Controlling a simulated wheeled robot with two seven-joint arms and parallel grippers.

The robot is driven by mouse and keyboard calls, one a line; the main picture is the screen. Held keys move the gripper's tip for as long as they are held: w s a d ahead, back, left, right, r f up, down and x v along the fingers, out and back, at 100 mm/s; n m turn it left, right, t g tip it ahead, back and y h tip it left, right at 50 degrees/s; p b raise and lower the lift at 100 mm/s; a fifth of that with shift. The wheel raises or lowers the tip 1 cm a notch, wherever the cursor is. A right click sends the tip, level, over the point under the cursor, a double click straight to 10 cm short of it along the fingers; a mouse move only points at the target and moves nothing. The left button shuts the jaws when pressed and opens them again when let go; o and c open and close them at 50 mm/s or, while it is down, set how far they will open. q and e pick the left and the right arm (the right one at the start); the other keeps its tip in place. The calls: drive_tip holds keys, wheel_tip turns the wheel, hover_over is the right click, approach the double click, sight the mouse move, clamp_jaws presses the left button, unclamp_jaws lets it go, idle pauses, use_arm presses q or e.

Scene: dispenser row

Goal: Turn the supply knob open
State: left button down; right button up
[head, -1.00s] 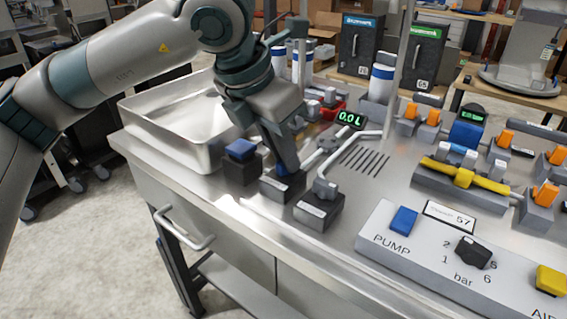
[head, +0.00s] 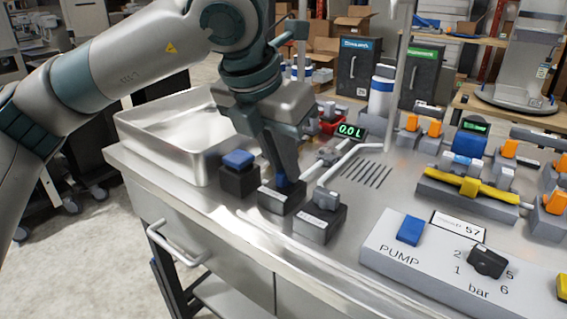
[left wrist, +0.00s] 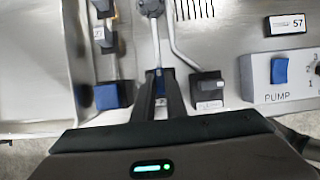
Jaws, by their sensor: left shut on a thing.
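My left gripper (head: 281,172) reaches down to the middle one of three small dark blocks along the table's front edge. It is shut on a small blue knob (head: 281,181) on top of that block (head: 283,200); the fingers hide most of the knob. The block has a white label too small to read, so I cannot confirm it is the supply knob. In the left wrist view the fingers (left wrist: 161,95) point at the block, and a metal pipe runs away beyond them. The readout (head: 350,131) shows 0.0 L. My right gripper is not in view.
A blue-topped block (head: 238,160) stands close on the left, and a grey-handled block (head: 321,222) close on the right. A metal tray (head: 150,145) is at the far left. The pump panel (head: 440,262) is at the right, with a drain grille (head: 366,174) behind.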

use_arm(q)
drive_tip(key=shift+w+r, duration=0.1)
drive_tip(key=shift+r, duration=0.05)
drive_tip(key=c, duration=1.8)
unclamp_jaws()
